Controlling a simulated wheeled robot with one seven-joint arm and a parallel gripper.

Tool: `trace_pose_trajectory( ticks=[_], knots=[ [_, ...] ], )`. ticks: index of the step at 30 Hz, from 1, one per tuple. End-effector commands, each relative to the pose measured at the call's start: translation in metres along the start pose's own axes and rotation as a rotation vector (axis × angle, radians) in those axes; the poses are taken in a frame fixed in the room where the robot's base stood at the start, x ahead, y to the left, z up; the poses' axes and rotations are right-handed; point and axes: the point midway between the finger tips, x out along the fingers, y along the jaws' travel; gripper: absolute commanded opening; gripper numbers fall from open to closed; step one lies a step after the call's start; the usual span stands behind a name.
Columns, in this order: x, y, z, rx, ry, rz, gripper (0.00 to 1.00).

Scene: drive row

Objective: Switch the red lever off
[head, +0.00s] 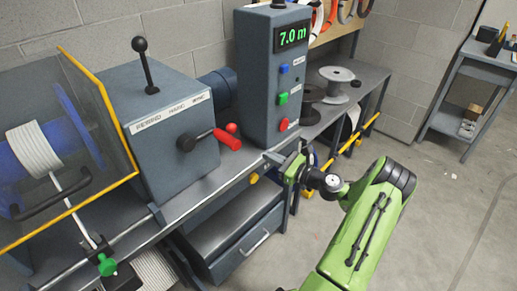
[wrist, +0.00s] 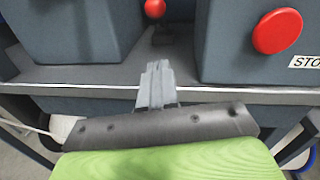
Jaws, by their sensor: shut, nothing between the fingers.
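A lever with a red grip (head: 228,140) sticks out to the right from a dark hub on the front of the grey machine box (head: 165,115). A small red ball knob (head: 231,128) shows just behind that grip; in the wrist view the red ball (wrist: 155,8) sits on a dark upright stem between two grey housings. I cannot tell which of the two is the task's red lever. My gripper (head: 290,165) is at the bench's front edge, right of and below both, touching neither. Its fingers (wrist: 157,80) are shut and empty, pointing toward the ball's stem.
A control box (head: 262,90) reading 7.0 m has blue, green and red buttons; its red stop button (wrist: 278,31) is right of my fingers. A black-knobbed lever (head: 145,65) stands atop the machine. A yellow-edged guard (head: 95,90) is left.

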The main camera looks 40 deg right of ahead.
Motion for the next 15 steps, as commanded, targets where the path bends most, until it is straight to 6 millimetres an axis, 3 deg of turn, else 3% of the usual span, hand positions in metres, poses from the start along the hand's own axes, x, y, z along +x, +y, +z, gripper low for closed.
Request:
trace_pose_trajectory(
  ticks=[11, 15],
  knots=[
    [0.084, 0.002, -0.003, -0.004, -0.001, 0.004, 0.0],
    [0.101, 0.001, 0.016, -0.006, 0.0, 0.003, 0.0]
  ],
)
